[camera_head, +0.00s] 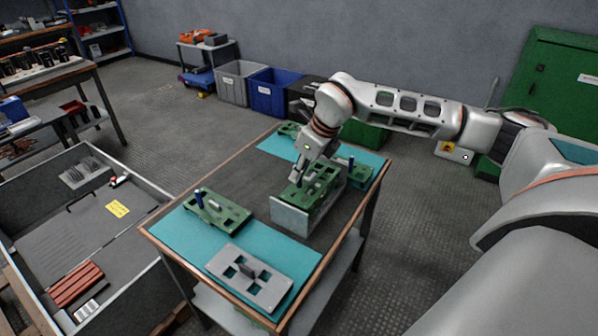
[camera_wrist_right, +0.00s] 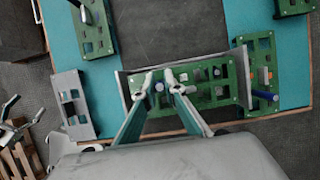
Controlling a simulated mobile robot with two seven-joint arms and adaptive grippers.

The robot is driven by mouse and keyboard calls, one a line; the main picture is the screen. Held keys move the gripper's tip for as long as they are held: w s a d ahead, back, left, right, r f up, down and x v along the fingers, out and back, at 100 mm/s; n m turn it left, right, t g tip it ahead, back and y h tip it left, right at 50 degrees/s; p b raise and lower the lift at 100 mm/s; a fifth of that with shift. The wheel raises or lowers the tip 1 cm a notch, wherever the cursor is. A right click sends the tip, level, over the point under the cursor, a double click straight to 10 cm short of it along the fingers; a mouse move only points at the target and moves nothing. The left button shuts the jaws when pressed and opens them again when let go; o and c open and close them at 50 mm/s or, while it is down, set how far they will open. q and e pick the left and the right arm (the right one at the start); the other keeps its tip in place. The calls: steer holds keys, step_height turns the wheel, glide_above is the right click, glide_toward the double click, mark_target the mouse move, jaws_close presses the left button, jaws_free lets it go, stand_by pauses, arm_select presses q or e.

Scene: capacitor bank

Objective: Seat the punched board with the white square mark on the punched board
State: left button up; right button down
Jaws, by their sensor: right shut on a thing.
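A green punched board (camera_head: 322,176) with several square holes is in a grey end-plated holder (camera_head: 290,217) mid-table; it also shows in the wrist view (camera_wrist_right: 205,92). Whether this board lies on another board is hard to see. No white square mark is clear. My left gripper (camera_wrist_right: 25,110) shows only at the wrist view's left edge, its tips apart.
On the teal mats lie a green board with a blue post (camera_head: 217,212), a grey punched board (camera_head: 249,278) and more green boards at the far side (camera_head: 352,171) (camera_head: 289,130). A grey-walled bin (camera_head: 130,255) stands left of the table.

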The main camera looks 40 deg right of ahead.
arm_select(q)
steer(key=shift+s+f+b, duration=0.35)
steer(key=shift+s+f, duration=0.05)
steer(key=shift+f, duration=0.25)
arm_select(e)
steer(key=shift+f, duration=1)
arm_select(q)
steer(key=shift+w+r, duration=0.1)
steer(key=shift+w, duration=0.05)
arm_select(e)
steer(key=shift+f, duration=0.2)
steer(key=c, duration=2)
jaws_free()
steer(key=v, duration=1.2)
steer(key=shift+s+f, duration=0.1)
